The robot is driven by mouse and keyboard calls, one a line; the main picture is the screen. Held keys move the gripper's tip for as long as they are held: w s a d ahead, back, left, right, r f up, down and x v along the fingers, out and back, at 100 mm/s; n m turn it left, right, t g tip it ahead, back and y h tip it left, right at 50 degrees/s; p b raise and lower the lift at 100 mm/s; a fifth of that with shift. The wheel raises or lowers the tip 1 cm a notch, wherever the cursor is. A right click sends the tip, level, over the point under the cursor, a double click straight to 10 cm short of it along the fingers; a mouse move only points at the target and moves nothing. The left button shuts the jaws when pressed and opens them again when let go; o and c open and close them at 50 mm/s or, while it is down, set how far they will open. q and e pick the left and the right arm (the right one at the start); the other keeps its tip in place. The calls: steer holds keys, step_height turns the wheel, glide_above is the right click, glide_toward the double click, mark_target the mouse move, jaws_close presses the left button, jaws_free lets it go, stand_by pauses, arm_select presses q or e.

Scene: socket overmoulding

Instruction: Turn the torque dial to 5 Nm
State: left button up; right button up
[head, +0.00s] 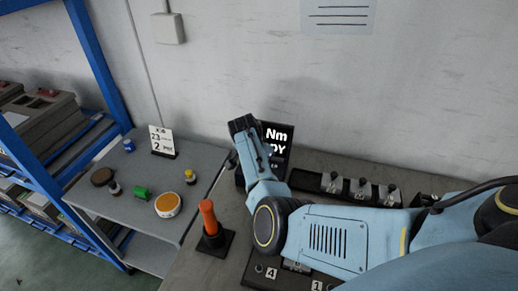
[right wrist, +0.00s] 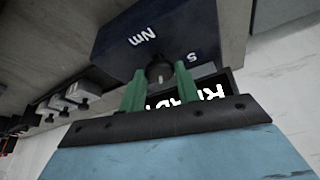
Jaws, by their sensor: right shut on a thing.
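The torque dial (right wrist: 158,72) is a small dark round knob on the face of a dark blue box (right wrist: 112,45) with white "Nm" and a white "5" or "S"-like mark. My right gripper (right wrist: 159,84) has its green fingers on either side of the dial, shut on it. In the head view my right arm reaches from the right to a black screen (head: 278,134) with white text, partly reading "Nm". My arm hides the dial and the fingertips there. The dial's exact pointer setting is too small to tell. My left gripper is not in view.
An orange-handled tool (head: 208,215) stands on a black base left of my arm. A rack with several pieces (head: 345,187) lies along the wall to the right. A grey side table (head: 135,215) holds a calendar (head: 163,141) and several small coloured parts.

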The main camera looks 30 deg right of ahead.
steer(key=n+p, duration=0.2)
steer(key=n+t+p, duration=0.1)
steer(key=p, duration=0.1)
steer(key=n+y+p, duration=0.1)
steer(key=n+p, duration=0.1)
steer(key=shift+s+d+r+n+t, duration=0.2)
steer(key=shift+r+n+t, duration=0.1)
steer(key=shift+t, duration=0.1)
steer(key=n+y+p, duration=0.1)
steer(key=n+p, duration=0.1)
steer(key=shift+d+f+n, duration=0.1)
steer(key=shift+n, duration=0.3)
steer(key=shift+d+n+t+y+p, duration=0.1)
steer(key=shift+n+t+y+p, duration=0.4)
steer(key=shift+n, duration=0.4)
steer(key=shift+f+n+y, duration=0.1)
steer(key=shift+n+y, duration=0.2)
steer(key=shift+n, duration=0.6)
steer(key=shift+d+f+n+y, duration=0.15)
steer(key=shift+n+y, duration=0.25)
steer(key=shift+n, duration=0.8)
steer(key=shift+n+y, duration=0.5)
steer(key=shift+n, duration=0.6)
steer(key=o, duration=1)
